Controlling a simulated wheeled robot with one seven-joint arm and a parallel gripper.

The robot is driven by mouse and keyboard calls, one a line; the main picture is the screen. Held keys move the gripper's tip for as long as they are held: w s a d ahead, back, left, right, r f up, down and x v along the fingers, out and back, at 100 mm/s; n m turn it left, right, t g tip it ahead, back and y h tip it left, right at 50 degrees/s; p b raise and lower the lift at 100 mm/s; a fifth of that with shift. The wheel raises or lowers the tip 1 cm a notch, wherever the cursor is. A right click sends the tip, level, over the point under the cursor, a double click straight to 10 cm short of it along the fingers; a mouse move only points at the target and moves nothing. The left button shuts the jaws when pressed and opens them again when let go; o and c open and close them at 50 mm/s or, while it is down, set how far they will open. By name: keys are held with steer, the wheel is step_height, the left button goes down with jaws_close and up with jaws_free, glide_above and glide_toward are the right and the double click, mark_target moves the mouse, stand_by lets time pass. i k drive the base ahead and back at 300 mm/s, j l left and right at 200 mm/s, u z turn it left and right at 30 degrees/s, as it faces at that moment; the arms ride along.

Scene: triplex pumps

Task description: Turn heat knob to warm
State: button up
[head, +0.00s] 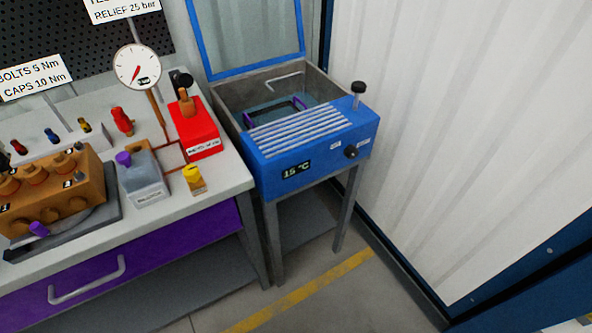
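The heat knob (351,151) is a small black knob on the front panel of a blue heated bath (318,163), at the panel's right end. Small white labels sit beside the knob, too small to read. A display (296,170) on the same panel reads 15 °C. The bath's lid (250,30) stands open, with a blue frame. A black-topped post (357,94) rises from the bath's top right corner. My gripper is not in view.
The workbench (225,175) stands left of the bath, with an orange pump block (60,185), a red box (196,130), a grey block (143,178) and a gauge (138,66). Floor with a yellow line (300,290) is clear in front. A white corrugated wall (470,120) stands right.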

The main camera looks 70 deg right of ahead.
mark_target(350, 150)
steer(key=z, duration=0.45)
steer(key=j+z, duration=0.1)
steer(key=z, duration=0.8)
steer(key=j+z, duration=0.15)
steer(key=z, duration=0.75)
steer(key=i+j, duration=0.05)
steer(key=j, duration=0.05)
